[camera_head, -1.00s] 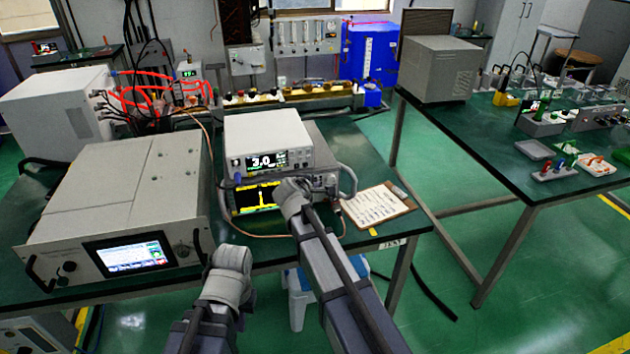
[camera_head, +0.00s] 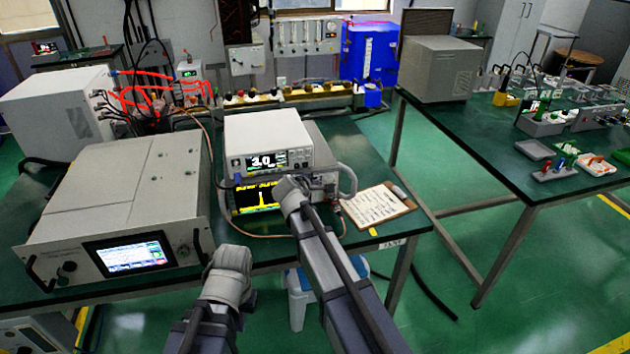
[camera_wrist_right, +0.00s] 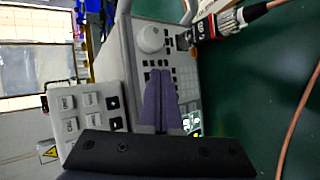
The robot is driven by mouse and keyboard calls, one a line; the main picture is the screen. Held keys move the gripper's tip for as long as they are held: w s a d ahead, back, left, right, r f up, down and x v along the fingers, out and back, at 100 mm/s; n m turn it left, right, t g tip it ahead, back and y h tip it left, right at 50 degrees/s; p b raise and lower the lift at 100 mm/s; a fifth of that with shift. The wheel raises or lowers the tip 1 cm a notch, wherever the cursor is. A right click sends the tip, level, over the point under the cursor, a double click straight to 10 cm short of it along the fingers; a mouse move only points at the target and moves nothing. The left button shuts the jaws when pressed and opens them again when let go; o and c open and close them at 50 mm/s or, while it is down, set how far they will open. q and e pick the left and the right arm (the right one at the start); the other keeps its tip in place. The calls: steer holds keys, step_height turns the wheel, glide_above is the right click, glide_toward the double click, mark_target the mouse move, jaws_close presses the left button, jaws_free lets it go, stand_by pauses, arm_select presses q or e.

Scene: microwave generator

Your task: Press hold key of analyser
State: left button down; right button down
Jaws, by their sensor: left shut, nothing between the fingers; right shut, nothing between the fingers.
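The analyser (camera_head: 257,199) is the lower unit of a stack on the green table, with a yellow trace on its dark screen. Its key panel (camera_wrist_right: 184,78) shows sideways in the right wrist view, with a round knob and rows of small keys. My right gripper (camera_wrist_right: 159,74) is shut and empty, its fingers over the key rows below the knob. They hide some keys; I cannot tell whether they touch, and the hold key's label is not readable. In the head view my right gripper (camera_head: 285,183) covers part of the front. My left gripper (camera_head: 231,262) is shut, low before the table.
A white unit (camera_head: 265,142) with a digit display sits on the analyser. A large grey instrument (camera_head: 120,205) stands to the left. A clipboard (camera_head: 378,210) lies to the right. A cable with a metal connector (camera_wrist_right: 222,22) plugs into the panel near the knob.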

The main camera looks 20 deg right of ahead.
steer(key=shift+w, duration=0.15)
stand_by(0.4)
steer(key=shift+s, duration=0.8)
steer(key=s, duration=0.5)
stand_by(0.6)
